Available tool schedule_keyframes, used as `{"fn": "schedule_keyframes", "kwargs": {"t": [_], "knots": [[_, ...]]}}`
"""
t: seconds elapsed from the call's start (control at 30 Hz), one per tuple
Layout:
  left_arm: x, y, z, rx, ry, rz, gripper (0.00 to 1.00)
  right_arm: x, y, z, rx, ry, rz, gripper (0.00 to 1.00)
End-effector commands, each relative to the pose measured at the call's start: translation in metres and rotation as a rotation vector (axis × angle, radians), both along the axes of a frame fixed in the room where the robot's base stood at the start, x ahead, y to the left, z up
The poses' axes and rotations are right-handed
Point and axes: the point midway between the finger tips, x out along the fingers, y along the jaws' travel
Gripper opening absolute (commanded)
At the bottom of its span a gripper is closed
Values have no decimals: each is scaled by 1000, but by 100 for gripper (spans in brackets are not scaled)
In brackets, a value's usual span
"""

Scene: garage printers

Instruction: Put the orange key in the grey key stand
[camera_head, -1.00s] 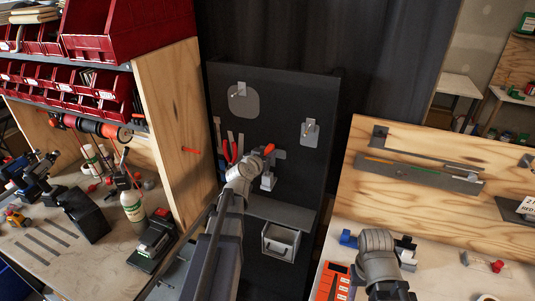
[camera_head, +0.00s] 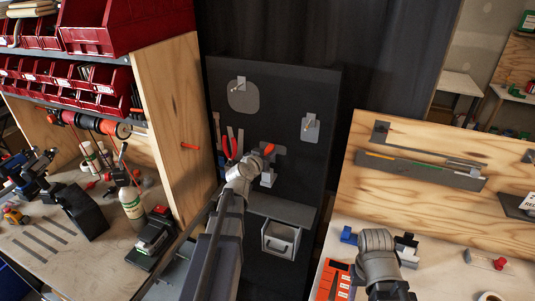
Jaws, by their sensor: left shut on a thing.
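The orange key (camera_head: 269,149) shows as a small orange tip at the far end of my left gripper (camera_head: 264,166). The gripper is shut on it, in front of the dark upright panel. My own wrist hides most of the fingers and the rest of the key. A grey piece (camera_head: 281,151) on the panel just behind the key may be the grey key stand; it is partly covered, and I cannot tell whether the key touches it. My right gripper (camera_head: 378,240) is over the right bench, its fingers hidden by its wrist.
The dark panel (camera_head: 290,95) carries hanging grey plates and red-handled pliers (camera_head: 230,147). Below are a grey shelf (camera_head: 285,209) and a small bin (camera_head: 280,240). A plywood side wall (camera_head: 170,110) stands left. A blue block (camera_head: 348,236) and orange tray (camera_head: 332,279) lie near my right arm.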

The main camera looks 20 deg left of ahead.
Motion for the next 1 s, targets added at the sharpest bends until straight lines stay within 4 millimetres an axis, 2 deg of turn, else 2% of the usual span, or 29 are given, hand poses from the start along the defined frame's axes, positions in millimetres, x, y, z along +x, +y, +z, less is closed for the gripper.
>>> {"fn": "schedule_keyframes", "kwargs": {"t": [0.77,0.8,1.0], "knots": [[0,0,-16,0,0,0,0,0,0,-16,0,0,0,50],[0,0,-15,0,0,0,33,0,0,-15,0,0,0,50],[0,0,-15,0,0,0,56,0,0,-15,0,0,0,50]]}}
